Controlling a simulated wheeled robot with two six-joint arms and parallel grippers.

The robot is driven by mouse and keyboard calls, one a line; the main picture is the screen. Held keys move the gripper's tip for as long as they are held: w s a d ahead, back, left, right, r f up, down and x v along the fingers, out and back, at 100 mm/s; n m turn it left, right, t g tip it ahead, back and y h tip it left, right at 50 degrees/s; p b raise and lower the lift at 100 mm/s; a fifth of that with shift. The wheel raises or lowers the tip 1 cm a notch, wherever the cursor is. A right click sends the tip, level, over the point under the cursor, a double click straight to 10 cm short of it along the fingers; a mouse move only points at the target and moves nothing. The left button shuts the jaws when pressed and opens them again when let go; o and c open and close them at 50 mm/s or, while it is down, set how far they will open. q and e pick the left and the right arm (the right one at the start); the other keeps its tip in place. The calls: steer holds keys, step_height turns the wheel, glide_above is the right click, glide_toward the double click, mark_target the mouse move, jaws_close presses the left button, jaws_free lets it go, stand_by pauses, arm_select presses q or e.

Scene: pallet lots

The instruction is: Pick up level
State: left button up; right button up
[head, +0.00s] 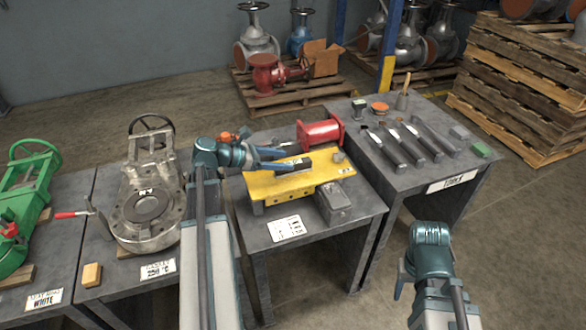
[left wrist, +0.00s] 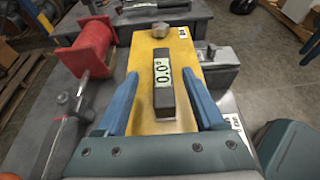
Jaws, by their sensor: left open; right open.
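The level is a dark bar with a pale display reading 0.0° (left wrist: 163,85), lying on a yellow plate (left wrist: 150,50) in the left wrist view. In the head view the level (head: 293,166) lies on the yellow plate (head: 262,186) on the middle table, partly hidden by my left gripper. My left gripper (head: 300,160) is open above the plate. Its two blue fingers show in the left wrist view (left wrist: 161,78), one on each side of the level, with gaps between. My right gripper (head: 412,272) is apart from the tables at the lower right, its fingers mostly hidden.
A red cylinder (head: 320,133) stands behind the plate, and a grey box (head: 334,203) sits at its front right. The right table (head: 445,170) holds several tools. A large grey valve (head: 146,205) is on the table to the left. Pallets (head: 520,90) stand behind.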

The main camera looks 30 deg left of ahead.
mark_target(293, 162)
arm_select(q)
steer(key=b+x, duration=0.2)
steer(key=x, duration=0.3)
steer(key=shift+s+f, duration=0.15)
steer(key=shift+f, duration=0.05)
jaws_close()
